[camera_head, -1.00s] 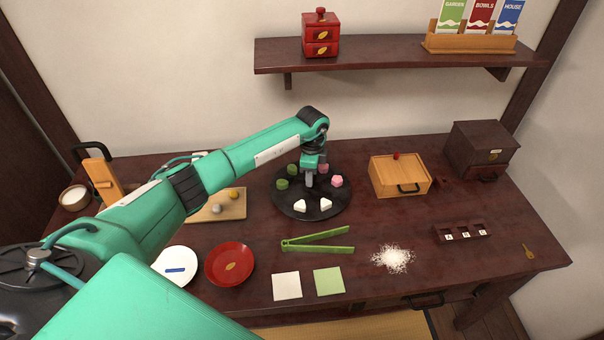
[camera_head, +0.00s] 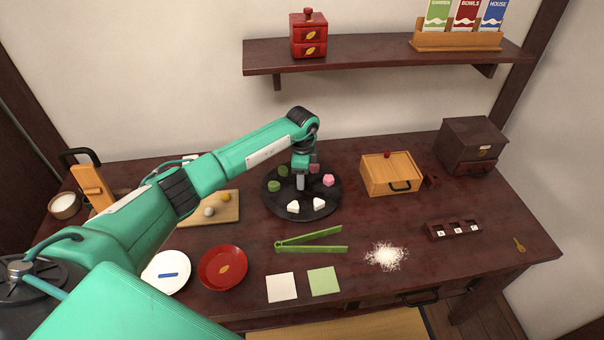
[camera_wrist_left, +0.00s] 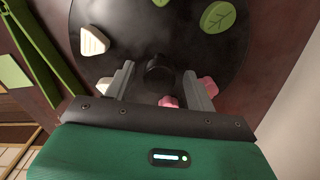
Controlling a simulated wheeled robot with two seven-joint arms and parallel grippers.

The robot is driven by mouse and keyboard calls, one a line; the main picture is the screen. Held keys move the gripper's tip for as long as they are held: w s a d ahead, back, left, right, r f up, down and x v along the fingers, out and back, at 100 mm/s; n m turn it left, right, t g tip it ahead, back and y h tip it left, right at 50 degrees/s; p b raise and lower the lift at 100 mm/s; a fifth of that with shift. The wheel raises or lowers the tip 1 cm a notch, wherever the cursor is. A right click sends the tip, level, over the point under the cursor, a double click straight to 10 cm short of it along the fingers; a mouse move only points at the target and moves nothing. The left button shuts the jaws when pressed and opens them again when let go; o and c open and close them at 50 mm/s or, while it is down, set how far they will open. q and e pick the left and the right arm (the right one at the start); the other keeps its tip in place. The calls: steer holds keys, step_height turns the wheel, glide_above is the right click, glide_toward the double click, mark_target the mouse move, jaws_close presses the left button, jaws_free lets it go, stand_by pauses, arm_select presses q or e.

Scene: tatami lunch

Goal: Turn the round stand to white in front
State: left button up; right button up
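The round black stand (camera_head: 268,204) sits mid-table and bears sweets around its rim. Two white triangular sweets (camera_head: 293,206) are at its front. Pink flower sweets (camera_head: 328,180) are at its right and back right, and green sweets (camera_head: 274,186) at its left and back left. My left gripper (camera_head: 300,183) points down over the stand's middle. In the left wrist view its fingers (camera_wrist_left: 158,85) are apart, with the dark centre knob (camera_wrist_left: 158,68) between or just beyond them; contact cannot be told. Pink sweets (camera_wrist_left: 168,101) show near the fingers. My right gripper is not in view.
Green tongs (camera_head: 312,240) lie in front of the stand, beside white powder (camera_head: 386,256). A wooden box (camera_head: 390,174) stands to the right, and a wooden board (camera_head: 225,211) to the left. A red plate (camera_head: 222,267) is at the front left.

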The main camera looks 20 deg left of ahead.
arm_select(q)
step_height(320, 180, up, 5)
steer(key=shift+w+r+b, duration=0.1)
steer(key=shift+r+b, duration=0.05)
steer(key=shift+b, duration=0.25)
step_height(320, 180, up, 8)
steer(key=b, duration=0.1)
steer(key=shift+r, duration=0.25)
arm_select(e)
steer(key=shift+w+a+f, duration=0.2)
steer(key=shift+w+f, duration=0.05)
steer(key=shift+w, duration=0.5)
